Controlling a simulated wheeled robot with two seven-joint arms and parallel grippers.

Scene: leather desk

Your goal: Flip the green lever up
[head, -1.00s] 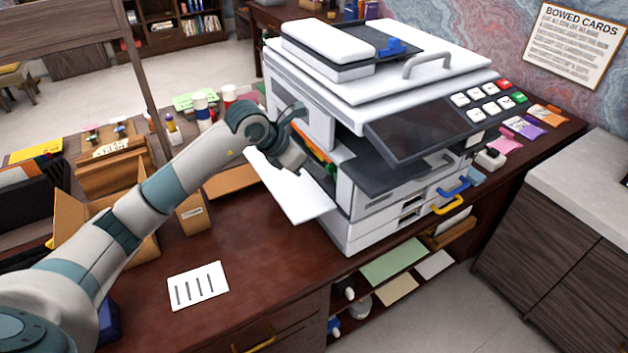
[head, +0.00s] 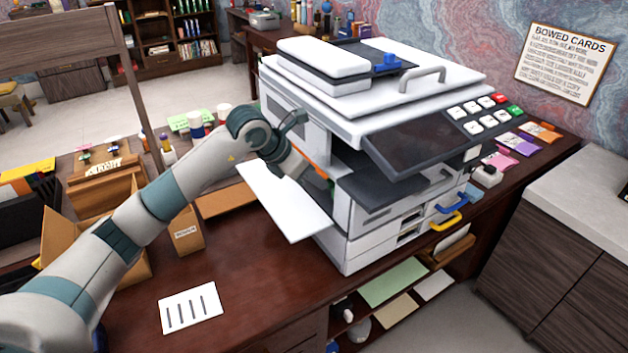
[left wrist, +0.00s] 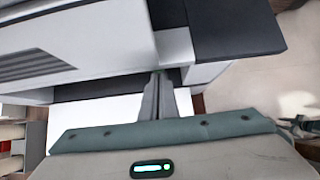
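The white copier (head: 300,122) stands on the desk with its left side open and a white side flap (head: 285,205) folded out. In the opening, a small green part (head: 331,187), probably the green lever, shows below an orange strip (head: 316,168). My left gripper (head: 303,172) reaches into this opening, close to the green part; whether they touch is hidden. In the left wrist view the fingers (left wrist: 158,92) are together, pointing into the dark gap under the copier's body, with a tiny green spot (left wrist: 158,71) at their tips. My right gripper is not in view.
The copier's upper body overhangs the opening. The dark control panel (head: 420,140) juts out at the front right. A cardboard box (head: 188,232) and an open carton stand left of the copier, under my left arm. The desk front is clear around a white card (head: 190,308).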

